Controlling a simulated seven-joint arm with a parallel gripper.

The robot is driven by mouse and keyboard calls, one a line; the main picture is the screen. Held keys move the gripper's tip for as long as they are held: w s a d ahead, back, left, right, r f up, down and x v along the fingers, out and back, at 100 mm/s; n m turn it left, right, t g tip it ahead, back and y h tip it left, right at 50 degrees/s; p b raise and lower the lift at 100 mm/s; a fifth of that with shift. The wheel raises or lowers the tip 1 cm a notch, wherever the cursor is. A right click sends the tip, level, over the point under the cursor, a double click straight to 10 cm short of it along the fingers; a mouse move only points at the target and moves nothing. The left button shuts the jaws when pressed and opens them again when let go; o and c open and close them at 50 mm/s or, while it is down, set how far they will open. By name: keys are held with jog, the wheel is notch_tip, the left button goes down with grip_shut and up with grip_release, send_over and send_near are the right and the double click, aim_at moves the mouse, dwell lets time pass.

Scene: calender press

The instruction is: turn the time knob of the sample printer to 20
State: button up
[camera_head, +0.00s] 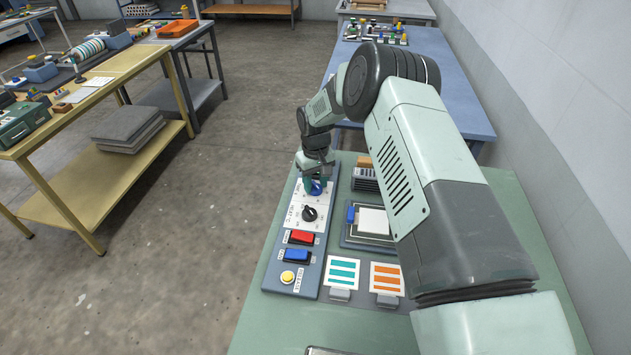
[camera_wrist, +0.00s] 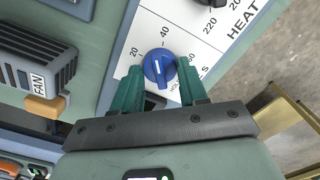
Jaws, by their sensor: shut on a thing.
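The sample printer's control panel (camera_head: 281,272) lies on the green table. Its blue time knob (camera_wrist: 159,69) sits on a white dial plate with 20 and 40 printed around it, and shows small in the head view (camera_head: 317,188). A white line on the knob's face runs roughly up and down in the wrist view; its exact reading is hard to tell. My gripper (camera_wrist: 159,66) has its green fingers on either side of the knob, shut on it. It also shows over the panel's far end in the head view (camera_head: 316,180). Part of the scale is hidden by the fingers.
A black heat knob (camera_head: 310,213) is close by on the plate, with a red switch (camera_head: 301,237), blue switch (camera_head: 297,256) and yellow button (camera_head: 288,277) nearer. A fan switch (camera_wrist: 42,86) is left in the wrist view. Striped cards (camera_head: 342,273) stand right of the panel.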

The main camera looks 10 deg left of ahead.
aim_at(316, 184)
jog(key=n, duration=0.5)
jog(key=shift+n, duration=0.3)
jog(key=n, duration=0.4)
jog(key=shift+n, duration=0.3)
jog(key=o, duration=1.1)
jog(key=shift+c, duration=0.2)
notch_tip(316, 184, up, 11)
